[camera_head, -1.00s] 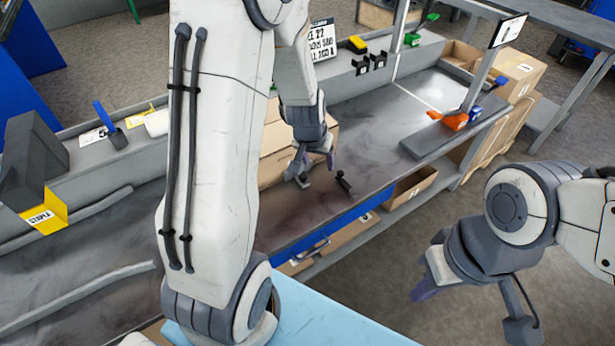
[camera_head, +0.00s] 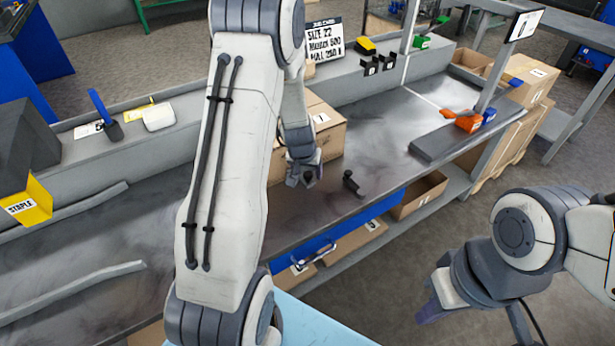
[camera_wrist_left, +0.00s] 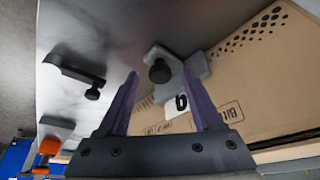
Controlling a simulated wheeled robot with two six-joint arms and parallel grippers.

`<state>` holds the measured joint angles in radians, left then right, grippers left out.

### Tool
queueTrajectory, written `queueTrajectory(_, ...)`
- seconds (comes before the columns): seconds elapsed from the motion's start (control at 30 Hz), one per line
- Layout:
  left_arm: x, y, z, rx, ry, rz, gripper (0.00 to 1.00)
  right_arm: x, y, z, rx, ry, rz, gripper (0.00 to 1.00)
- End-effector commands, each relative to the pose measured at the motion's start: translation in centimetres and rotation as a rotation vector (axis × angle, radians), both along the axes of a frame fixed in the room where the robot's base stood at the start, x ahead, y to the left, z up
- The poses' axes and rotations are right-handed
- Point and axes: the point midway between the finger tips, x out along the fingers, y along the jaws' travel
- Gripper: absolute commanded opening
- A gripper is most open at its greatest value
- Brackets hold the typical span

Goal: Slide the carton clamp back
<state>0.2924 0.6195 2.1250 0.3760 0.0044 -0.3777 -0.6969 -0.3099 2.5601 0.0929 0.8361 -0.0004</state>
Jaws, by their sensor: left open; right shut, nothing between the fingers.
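The carton clamp, a grey block (camera_wrist_left: 196,66) with a round black knob (camera_wrist_left: 160,70), shows in the left wrist view against the brown carton (camera_wrist_left: 262,85). The carton (camera_head: 328,138) stands on the bench in the head view. My left gripper (camera_head: 304,172) is open beside the carton's front corner. In the left wrist view its purple fingers (camera_wrist_left: 160,88) appear either side of the knob; I cannot tell whether they touch it. In the head view the gripper hides most of the clamp. My right gripper (camera_head: 432,312) is shut and empty, off the bench's front.
A black stop with a knob (camera_head: 352,183) sits on the bench right of the clamp; it also shows in the left wrist view (camera_wrist_left: 78,72). A blue drawer (camera_head: 335,240) is below the front edge.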

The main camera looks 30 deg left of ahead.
Motion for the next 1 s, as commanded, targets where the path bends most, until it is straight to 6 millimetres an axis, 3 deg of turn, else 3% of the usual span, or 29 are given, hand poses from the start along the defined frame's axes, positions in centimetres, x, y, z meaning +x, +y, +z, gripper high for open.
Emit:
queueTrajectory(0.27,0.07,0.03,-0.11,0.000,0.000,0.000,0.67,0.00,0.00,-0.04,0.000,0.000,0.000,0.00)
queueTrajectory(0.43,0.06,0.03,-0.10,0.000,0.000,0.001,0.06,0.00,0.00,-0.05,0.000,0.000,0.000,0.00)
queueTrajectory(0.47,0.06,0.03,-0.10,0.000,0.000,0.001,0.00,0.00,0.00,-0.05,0.000,0.000,0.000,0.00)
queueTrajectory(1.0,0.07,0.02,-0.09,0.000,0.000,0.000,0.00,0.00,0.00,-0.05,0.000,0.000,0.000,0.00)
